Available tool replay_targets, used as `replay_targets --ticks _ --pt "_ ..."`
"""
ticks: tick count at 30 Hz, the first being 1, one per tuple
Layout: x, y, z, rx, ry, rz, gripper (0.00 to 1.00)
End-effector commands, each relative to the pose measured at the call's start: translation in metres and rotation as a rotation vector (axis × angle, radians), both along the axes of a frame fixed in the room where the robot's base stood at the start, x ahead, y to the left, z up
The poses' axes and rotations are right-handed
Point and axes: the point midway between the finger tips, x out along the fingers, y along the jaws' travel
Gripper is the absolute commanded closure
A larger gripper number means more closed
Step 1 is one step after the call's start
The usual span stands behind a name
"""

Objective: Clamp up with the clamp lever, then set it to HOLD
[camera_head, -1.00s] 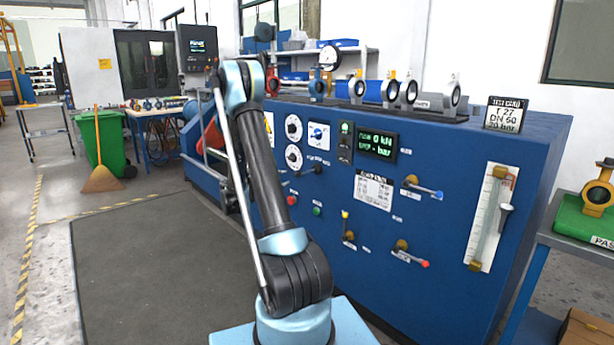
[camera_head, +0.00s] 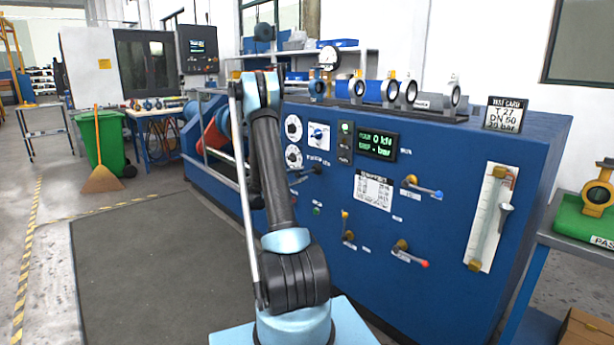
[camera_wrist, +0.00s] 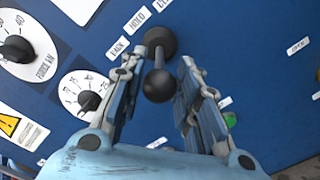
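The clamp lever (camera_wrist: 158,86) is black with a ball knob and a round hub, in the wrist view on the blue panel. Labels above it read "BACK", "HOLD" and a partly cut-off third word. My gripper (camera_wrist: 172,52) is open, with one finger on each side of the lever. I cannot tell whether either finger touches it. In the head view the gripper is mostly hidden behind my arm. The dark lever (camera_head: 304,176) shows just right of the arm. The green display (camera_head: 377,144) reads 0 kN and a dash for bar.
The blue test bench (camera_head: 440,235) carries other valve handles, such as a blue-tipped one (camera_head: 424,188) and a red-tipped one (camera_head: 410,254). A force dial (camera_wrist: 18,48) and a smaller dial (camera_wrist: 88,100) lie left of the lever. The floor mat (camera_head: 150,270) is clear.

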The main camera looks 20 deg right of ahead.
Motion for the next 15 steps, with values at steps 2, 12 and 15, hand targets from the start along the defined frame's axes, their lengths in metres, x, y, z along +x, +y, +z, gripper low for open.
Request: replay_targets --ticks 2,12,15 --pt "0.005 -0.014 0.000 0.000 0.000 -0.004 0.70" --pt "0.018 -0.051 0.000 0.000 0.000 -0.001 0.70" --pt "0.020 -0.055 0.000 0.000 0.000 0.000 0.70"
